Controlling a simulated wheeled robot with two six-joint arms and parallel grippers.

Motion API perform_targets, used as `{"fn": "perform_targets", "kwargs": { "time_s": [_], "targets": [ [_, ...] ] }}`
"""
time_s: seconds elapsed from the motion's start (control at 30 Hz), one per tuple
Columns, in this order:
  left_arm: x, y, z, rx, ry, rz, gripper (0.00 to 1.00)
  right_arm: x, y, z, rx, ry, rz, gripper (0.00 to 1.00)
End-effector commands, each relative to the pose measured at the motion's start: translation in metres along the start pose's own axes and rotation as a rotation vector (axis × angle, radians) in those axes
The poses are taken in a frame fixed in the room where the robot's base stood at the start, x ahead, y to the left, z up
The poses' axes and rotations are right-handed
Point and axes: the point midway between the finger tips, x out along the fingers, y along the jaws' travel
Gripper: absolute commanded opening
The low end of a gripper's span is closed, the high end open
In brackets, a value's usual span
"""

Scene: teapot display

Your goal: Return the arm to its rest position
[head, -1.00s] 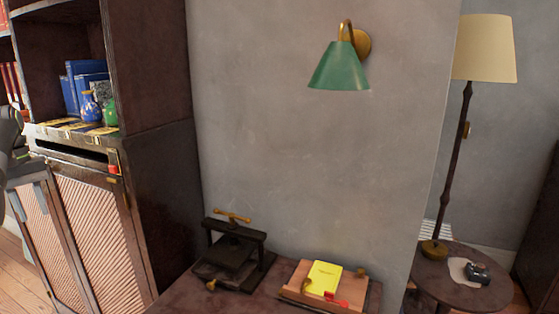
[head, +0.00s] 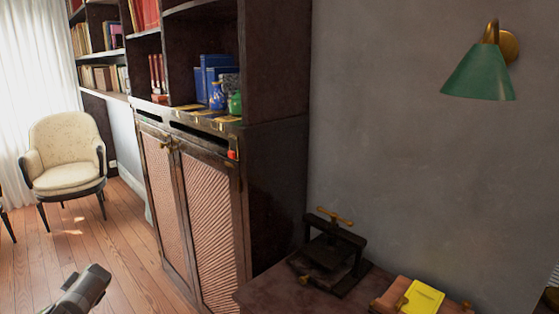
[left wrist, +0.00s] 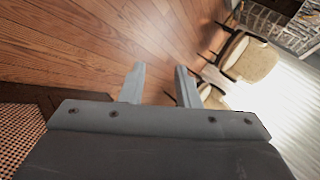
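A dark grey part of my left arm (head: 80,290) shows at the bottom left of the head view, above the wooden floor and apart from the cabinet. My left gripper (left wrist: 158,80) shows in the left wrist view with its two fingers apart. Nothing is between them but a view of the floor. The left fingertips cannot be made out in the head view. My right gripper is in neither view.
A cabinet (head: 276,190) holds a small blue pot (head: 217,96) and green pot (head: 235,103) on its ledge. A side table holds a dark press (head: 330,252) and yellow book (head: 423,297). A cream armchair (head: 66,165) stands at left; the floor (head: 95,240) between is clear.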

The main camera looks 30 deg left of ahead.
Motion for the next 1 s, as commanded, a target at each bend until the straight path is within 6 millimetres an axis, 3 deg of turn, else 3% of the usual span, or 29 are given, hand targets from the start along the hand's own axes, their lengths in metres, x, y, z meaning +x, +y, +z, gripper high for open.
{"fn": "perform_targets", "kwargs": {
  "time_s": [0.03,0.1,0.3,0.6,0.63,0.7,0.87,1.0],
  "targets": [
    [0.017,-0.004,0.024,0.053,0.018,-0.026,0.29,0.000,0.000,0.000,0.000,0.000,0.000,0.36],
    [0.034,-0.009,0.051,0.121,0.055,-0.051,0.29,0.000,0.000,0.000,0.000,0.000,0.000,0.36],
    [0.069,-0.020,0.126,0.320,0.155,-0.085,0.29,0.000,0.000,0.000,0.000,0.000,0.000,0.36],
    [0.087,-0.032,0.220,0.552,0.260,-0.059,0.29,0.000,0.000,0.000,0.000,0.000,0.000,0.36],
    [0.088,-0.026,0.228,0.562,0.267,-0.046,0.29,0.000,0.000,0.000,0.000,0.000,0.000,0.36],
    [0.091,0.015,0.244,0.534,0.254,0.008,0.29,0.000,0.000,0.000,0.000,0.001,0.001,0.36],
    [0.091,0.093,0.289,0.500,0.222,0.118,0.29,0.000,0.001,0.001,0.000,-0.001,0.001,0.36],
    [0.079,0.178,0.335,0.463,0.188,0.236,0.29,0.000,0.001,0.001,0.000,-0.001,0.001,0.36]
  ]
}}
